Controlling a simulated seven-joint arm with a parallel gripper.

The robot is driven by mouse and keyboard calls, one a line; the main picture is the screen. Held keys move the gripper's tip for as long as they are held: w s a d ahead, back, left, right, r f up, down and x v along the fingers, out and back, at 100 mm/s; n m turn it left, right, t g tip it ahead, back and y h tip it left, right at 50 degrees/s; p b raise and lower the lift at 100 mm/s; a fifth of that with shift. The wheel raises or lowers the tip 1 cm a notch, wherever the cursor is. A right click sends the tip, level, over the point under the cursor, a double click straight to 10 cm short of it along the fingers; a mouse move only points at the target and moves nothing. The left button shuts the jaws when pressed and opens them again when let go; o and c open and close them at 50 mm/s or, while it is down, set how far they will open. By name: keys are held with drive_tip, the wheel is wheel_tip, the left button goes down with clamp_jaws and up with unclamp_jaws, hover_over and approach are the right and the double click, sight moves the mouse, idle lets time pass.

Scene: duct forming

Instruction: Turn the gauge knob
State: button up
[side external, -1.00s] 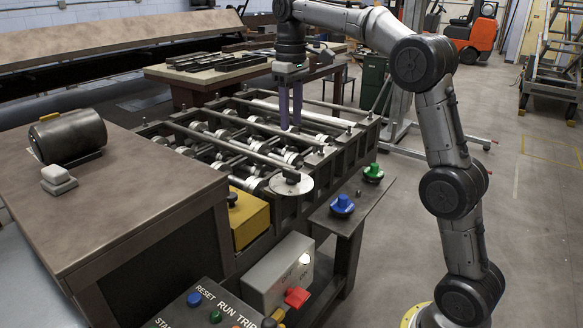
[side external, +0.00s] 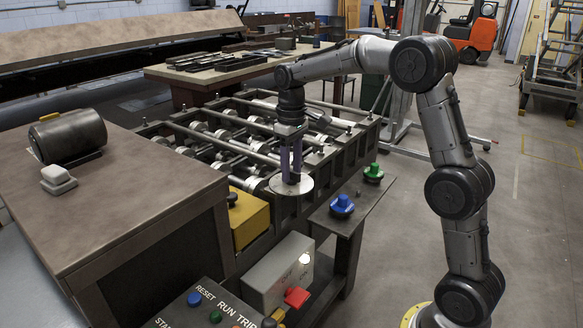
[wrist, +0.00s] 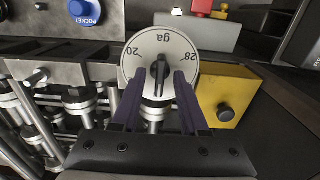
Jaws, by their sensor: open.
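The gauge knob is a black pointer knob (wrist: 159,75) on a round pale dial (wrist: 142,62) marked 20, ga and 28. In the side view the dial (side external: 302,188) sits at the near end of the roller machine, and my gripper hides its knob. My gripper (wrist: 158,82) is open, its two purple fingers on either side of the knob in the wrist view. In the side view my gripper (side external: 291,180) points straight down at the dial. I cannot tell whether the fingers touch the knob.
A yellow box with a black knob (side external: 249,218) stands left of the dial. A blue knob (side external: 342,205) and a green knob (side external: 373,172) sit on the ledge to its right. The grey switch box (side external: 280,274) and button panel stand in front. Rollers lie behind.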

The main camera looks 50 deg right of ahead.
clamp_jaws()
idle(0.6)
drive_tip(key=m, duration=0.5)
drive_tip(key=shift+m, duration=0.4)
drive_tip(key=m, duration=0.6)
idle(0.4)
unclamp_jaws()
